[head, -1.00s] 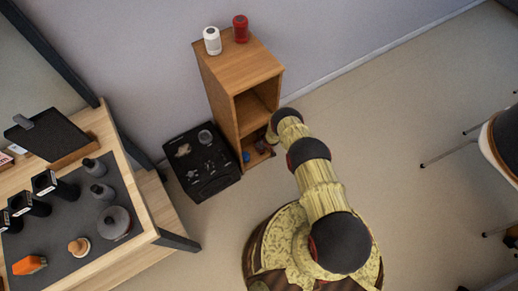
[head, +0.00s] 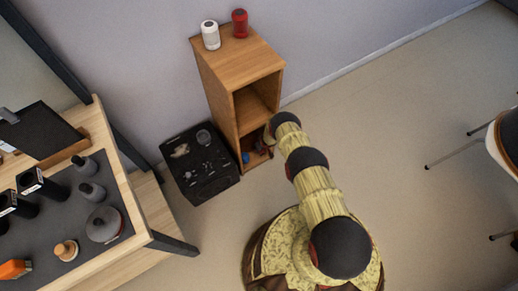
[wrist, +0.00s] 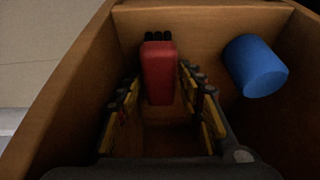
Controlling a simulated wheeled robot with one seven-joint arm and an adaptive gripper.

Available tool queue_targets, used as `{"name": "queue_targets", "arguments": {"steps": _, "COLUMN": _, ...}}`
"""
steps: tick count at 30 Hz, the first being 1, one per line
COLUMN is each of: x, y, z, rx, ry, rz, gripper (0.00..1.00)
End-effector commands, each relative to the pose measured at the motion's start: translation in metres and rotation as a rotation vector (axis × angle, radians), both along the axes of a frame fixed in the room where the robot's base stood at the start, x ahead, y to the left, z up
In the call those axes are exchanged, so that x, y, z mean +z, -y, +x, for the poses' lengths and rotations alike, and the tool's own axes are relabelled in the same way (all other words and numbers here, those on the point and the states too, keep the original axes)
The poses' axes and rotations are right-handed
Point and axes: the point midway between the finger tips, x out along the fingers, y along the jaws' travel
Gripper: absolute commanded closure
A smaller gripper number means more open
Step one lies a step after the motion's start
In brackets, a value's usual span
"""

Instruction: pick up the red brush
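The red brush (wrist: 159,76), a red block with dark bristles at its far end, is inside the wooden shelf's lower compartment in the wrist view. My gripper (wrist: 158,92) is open, with one finger on each side of the brush's near part. I cannot tell whether the fingers touch it. In the head view my arm reaches into the lower opening of the shelf (head: 222,97), and my gripper is mostly hidden there.
A blue cylinder (wrist: 255,66) lies to the right of the brush, near the compartment's wall. A white can (head: 210,35) and a red can (head: 240,24) stand on the shelf top. A black box (head: 201,165) stands left of the shelf.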

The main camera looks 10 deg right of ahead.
Motion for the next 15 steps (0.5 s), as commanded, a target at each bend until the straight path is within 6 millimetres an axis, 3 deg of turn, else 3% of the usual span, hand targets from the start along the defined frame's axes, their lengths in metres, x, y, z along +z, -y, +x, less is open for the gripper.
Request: {"name": "queue_targets", "arguments": {"steps": 15, "x": -0.005, "y": 0.0001, "z": 0.0, "rx": 0.0, "ry": 0.0, "rz": 0.0, "gripper": 0.62}}
